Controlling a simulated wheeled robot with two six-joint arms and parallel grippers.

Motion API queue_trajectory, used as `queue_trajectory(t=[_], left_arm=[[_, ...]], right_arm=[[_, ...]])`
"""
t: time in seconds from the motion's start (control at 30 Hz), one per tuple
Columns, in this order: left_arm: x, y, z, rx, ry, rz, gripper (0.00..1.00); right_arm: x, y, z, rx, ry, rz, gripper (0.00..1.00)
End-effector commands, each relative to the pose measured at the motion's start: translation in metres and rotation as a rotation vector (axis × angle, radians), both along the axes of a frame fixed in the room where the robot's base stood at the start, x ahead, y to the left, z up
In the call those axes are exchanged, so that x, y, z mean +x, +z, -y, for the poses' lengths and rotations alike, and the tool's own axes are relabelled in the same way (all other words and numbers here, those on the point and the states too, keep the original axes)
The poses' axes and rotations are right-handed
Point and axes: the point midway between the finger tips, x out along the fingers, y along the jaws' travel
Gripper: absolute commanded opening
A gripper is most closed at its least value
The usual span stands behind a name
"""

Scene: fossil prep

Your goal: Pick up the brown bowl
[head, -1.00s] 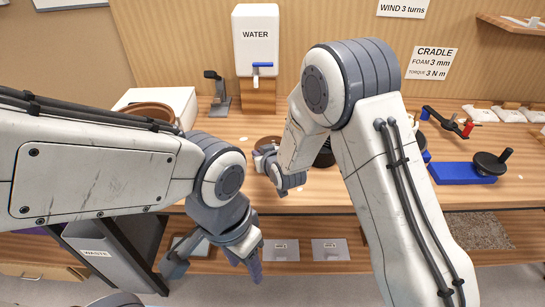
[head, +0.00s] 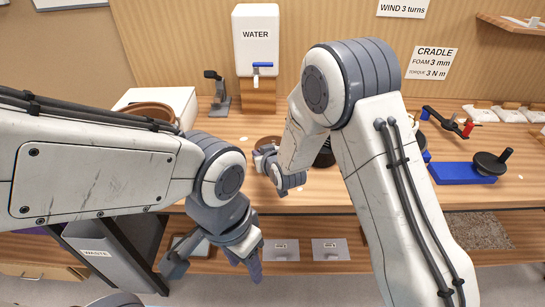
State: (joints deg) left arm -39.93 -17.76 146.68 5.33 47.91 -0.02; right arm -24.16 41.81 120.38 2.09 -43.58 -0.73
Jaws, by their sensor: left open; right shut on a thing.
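A brown round rim, which looks like the brown bowl (head: 268,140), shows on the wooden bench just behind my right gripper. Most of it is hidden by the gripper and forearm. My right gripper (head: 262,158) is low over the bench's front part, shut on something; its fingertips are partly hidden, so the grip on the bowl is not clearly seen. My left gripper (head: 254,266) is open and empty, pointing down in front of the bench edge, below the bench top.
A water tank (head: 256,35) with a blue tap stands at the back. A white box with a brown ring-shaped thing (head: 150,108) is at left. A dark round object (head: 325,157) is partly hidden behind my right arm. A blue crank device (head: 463,173) is at right. A waste bin (head: 95,262) stands below left.

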Motion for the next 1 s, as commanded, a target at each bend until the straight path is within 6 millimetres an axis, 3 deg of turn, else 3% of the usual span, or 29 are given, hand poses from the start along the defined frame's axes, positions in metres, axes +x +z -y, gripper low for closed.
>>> queue_trajectory(t=[0.63, 0.77, 0.9, 1.0], left_arm=[[0.000, -0.002, 0.000, 0.000, 0.000, 0.000, 0.50], [0.000, -0.005, 0.000, 0.000, 0.000, 0.000, 0.50], [0.000, -0.012, 0.000, 0.000, 0.000, 0.000, 0.50], [0.000, -0.019, 0.000, 0.000, 0.000, 0.000, 0.50]], right_arm=[[0.000, 0.004, 0.000, 0.000, -0.001, 0.000, 0.00], [0.001, 0.015, 0.000, 0.002, -0.001, 0.004, 0.00], [0.001, 0.041, 0.000, 0.004, -0.001, 0.008, 0.00], [-0.003, 0.053, 0.024, 0.002, -0.007, 0.005, 0.00]])
